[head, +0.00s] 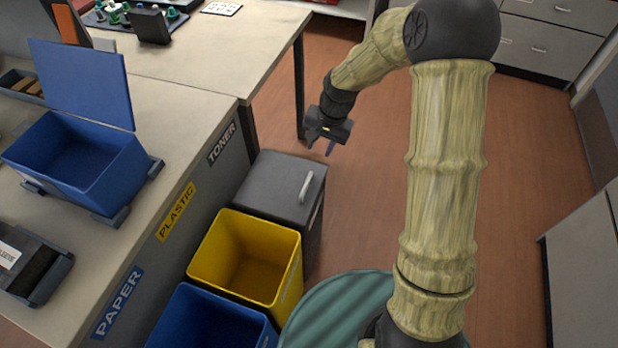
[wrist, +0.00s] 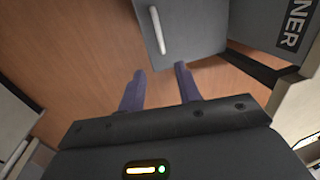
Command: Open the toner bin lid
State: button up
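The toner bin (head: 281,192) is a dark grey box on the floor below the TONER label. Its flat grey lid is shut and carries a pale curved handle (head: 306,187). The handle also shows in the wrist view (wrist: 157,30), at the top, with the bin lid (wrist: 190,25) around it. My gripper (head: 331,146) hangs above the floor, beyond and to the right of the bin, apart from the handle. In the wrist view its two purple fingers (wrist: 160,88) stand apart with nothing between them.
The yellow bin (head: 245,265) and blue bin (head: 210,322) stand open in front of the toner bin. The desk (head: 150,90) runs along the left and holds an open blue box (head: 78,165). Drawers (head: 553,40) stand at the back right. Wooden floor right of the toner bin is clear.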

aim_at(308, 181)
jog(key=a+f, duration=0.1)
jog(key=f, duration=0.4)
jog(key=a+f+b, duration=0.1)
jog(key=f, duration=0.5)
jog(key=w+a+f, duration=0.1)
jog(key=f, duration=0.4)
jog(key=shift+f, duration=0.2)
grip_shut()
